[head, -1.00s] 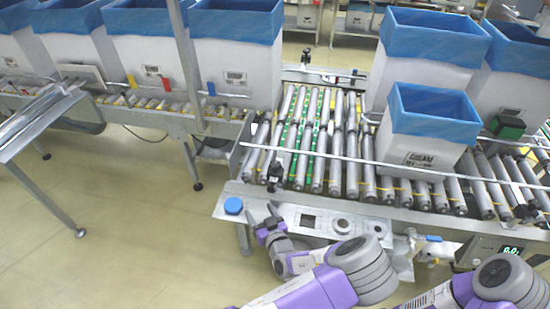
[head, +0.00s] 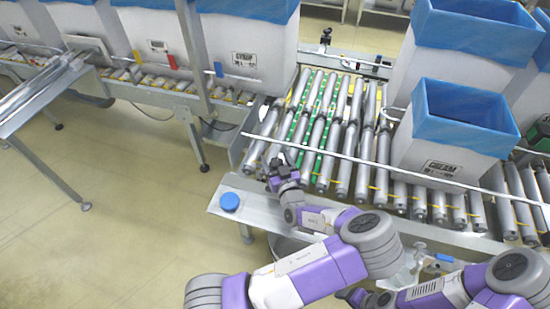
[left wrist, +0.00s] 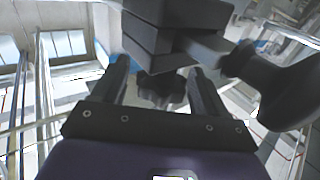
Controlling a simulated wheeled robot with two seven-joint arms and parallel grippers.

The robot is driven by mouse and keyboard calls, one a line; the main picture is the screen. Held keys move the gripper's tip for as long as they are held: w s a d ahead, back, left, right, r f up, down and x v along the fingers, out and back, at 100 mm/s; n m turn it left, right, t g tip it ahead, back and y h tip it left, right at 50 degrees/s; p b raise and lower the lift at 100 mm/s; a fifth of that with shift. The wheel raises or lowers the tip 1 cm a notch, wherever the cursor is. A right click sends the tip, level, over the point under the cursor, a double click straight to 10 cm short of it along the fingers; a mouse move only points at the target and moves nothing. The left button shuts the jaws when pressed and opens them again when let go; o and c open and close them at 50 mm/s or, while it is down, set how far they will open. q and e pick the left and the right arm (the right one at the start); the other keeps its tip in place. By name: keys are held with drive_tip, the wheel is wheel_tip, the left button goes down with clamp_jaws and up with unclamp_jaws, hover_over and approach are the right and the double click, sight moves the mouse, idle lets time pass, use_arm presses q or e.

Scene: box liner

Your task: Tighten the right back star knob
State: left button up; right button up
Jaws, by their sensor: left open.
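My left gripper (head: 283,172) is at the near end of the rollers, at the black clamp by the guide rail, and hides most of that clamp in the head view. In the left wrist view a dark star knob (left wrist: 160,88) shows between the two open fingers of the left gripper (left wrist: 158,85), under a dark clamp block (left wrist: 160,35). I cannot tell whether the fingers touch it. My right gripper (head: 358,297) shows partly at the bottom of the head view; its jaws are unclear.
The guide rail (head: 400,175) crosses above the rollers (head: 345,130). A blue-lined white box (head: 445,150) stands on the rollers at right. A blue round button (head: 230,201) is on the metal front plate (head: 255,205). More lined boxes stand behind.

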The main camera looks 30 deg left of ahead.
use_arm(q)
drive_tip(key=shift+w+a, duration=0.35)
drive_tip(key=shift+a, duration=0.05)
drive_tip(key=shift+c, duration=0.3)
drive_tip(key=c, duration=0.9)
